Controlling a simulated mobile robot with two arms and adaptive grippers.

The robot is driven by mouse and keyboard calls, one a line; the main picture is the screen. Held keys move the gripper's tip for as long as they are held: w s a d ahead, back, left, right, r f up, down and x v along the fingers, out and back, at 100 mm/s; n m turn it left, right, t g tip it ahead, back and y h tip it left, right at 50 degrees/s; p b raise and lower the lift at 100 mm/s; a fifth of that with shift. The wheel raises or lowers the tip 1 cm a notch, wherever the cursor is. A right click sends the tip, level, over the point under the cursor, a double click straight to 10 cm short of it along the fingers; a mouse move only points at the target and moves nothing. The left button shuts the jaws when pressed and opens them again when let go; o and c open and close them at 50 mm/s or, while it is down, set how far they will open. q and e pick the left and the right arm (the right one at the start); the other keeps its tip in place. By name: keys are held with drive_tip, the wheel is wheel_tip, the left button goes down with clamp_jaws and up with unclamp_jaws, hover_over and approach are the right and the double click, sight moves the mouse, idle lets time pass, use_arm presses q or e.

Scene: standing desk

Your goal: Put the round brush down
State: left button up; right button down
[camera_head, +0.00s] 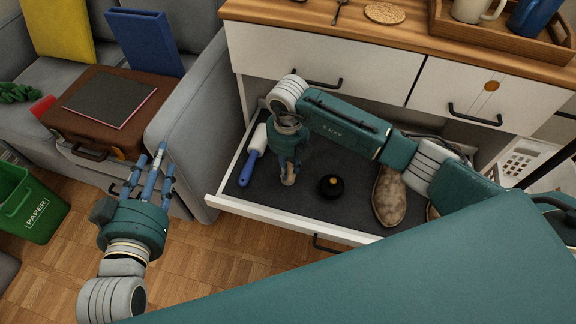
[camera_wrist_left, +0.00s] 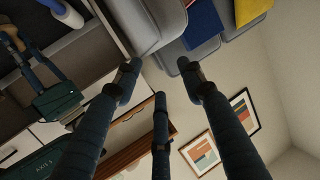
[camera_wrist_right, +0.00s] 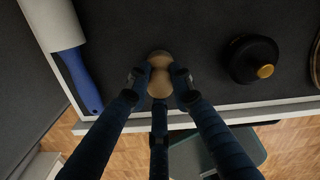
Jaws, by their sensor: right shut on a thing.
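The round brush (camera_wrist_right: 159,74), a small tan wooden piece with a rounded end, is between the fingers of my right gripper (camera_wrist_right: 157,82), which is shut on it. In the head view, the brush (camera_head: 288,180) shows just below my right gripper (camera_head: 287,168), inside the open drawer (camera_head: 218,198). I cannot tell whether the brush touches the drawer's dark floor; the fingers hide part of it. My left gripper (camera_head: 150,172) is open and empty, with its fingers spread, over the wooden floor left of the drawer.
In the drawer, a white lint roller with a blue handle (camera_head: 246,169) lies left of the brush. A round black container with a yellow knob (camera_head: 331,187) and a brown shoe (camera_head: 389,196) are to its right. A grey sofa (camera_head: 190,125) stands left of the drawer.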

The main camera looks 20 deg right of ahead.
drive_tip(key=c, duration=1.5)
unclamp_jaws()
drive_tip(key=shift+c, duration=0.2)
drive_tip(key=shift+r, duration=0.1)
